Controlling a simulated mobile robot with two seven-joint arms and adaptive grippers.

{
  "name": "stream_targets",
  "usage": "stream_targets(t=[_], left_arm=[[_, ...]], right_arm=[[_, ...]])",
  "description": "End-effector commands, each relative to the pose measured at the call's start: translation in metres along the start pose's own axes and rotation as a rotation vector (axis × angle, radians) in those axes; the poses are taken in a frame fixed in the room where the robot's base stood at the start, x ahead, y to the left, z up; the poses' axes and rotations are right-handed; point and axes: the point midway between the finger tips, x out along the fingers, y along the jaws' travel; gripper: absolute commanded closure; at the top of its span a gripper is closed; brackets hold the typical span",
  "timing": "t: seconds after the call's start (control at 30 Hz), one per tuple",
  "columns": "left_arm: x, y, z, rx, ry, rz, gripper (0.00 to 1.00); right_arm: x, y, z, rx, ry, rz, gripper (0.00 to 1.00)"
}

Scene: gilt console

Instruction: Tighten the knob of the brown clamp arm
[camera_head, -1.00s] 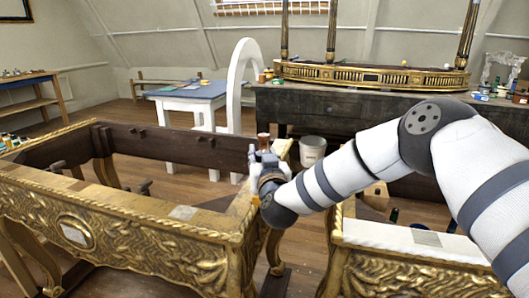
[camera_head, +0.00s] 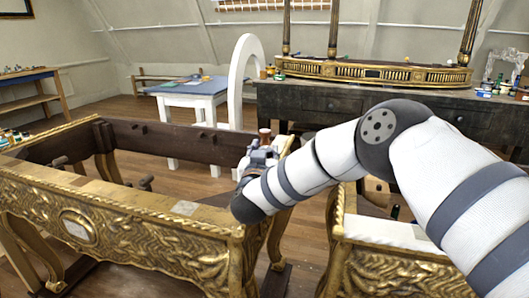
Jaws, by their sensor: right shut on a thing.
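My right gripper (camera_head: 263,150) is at the back right corner of the gilt console frame (camera_head: 120,222), with my wrist slanting across the corner in front of it. It is shut on a small brown piece (camera_head: 264,136), whose rounded top shows just above the fingers. This piece looks like the knob of the brown clamp arm, but the fingers and wrist hide its lower part and the clamp arm itself. My left gripper is out of view.
Dark peg-like pieces (camera_head: 146,183) stick out inside the console frame. A second gilt piece (camera_head: 385,262) stands at the right, under my arm. Behind are a blue-topped white table (camera_head: 188,88), a white arch (camera_head: 236,85) and a dark workbench (camera_head: 310,103).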

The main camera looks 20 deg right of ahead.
Motion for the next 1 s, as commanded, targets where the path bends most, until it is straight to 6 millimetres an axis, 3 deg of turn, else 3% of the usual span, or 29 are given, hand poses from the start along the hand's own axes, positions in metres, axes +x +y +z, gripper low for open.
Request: stream_targets(t=[0.03,0.13,0.47,0.57,0.8,1.0], left_arm=[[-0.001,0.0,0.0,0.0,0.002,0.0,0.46],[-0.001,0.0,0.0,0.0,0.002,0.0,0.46],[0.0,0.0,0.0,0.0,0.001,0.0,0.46],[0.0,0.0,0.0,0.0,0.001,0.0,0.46],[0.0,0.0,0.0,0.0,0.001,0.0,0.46],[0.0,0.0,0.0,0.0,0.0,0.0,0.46]], right_arm=[[0.001,0.001,-0.005,0.002,0.009,0.002,0.66],[0.001,0.001,-0.004,0.002,0.008,0.001,0.46],[-0.004,0.0,-0.002,0.0,0.003,-0.001,0.46],[-0.022,-0.001,-0.002,-0.001,0.001,-0.004,0.46],[-0.087,-0.001,-0.002,-0.002,0.004,-0.004,0.46],[-0.116,0.0,-0.002,0.0,0.005,-0.001,0.46]])
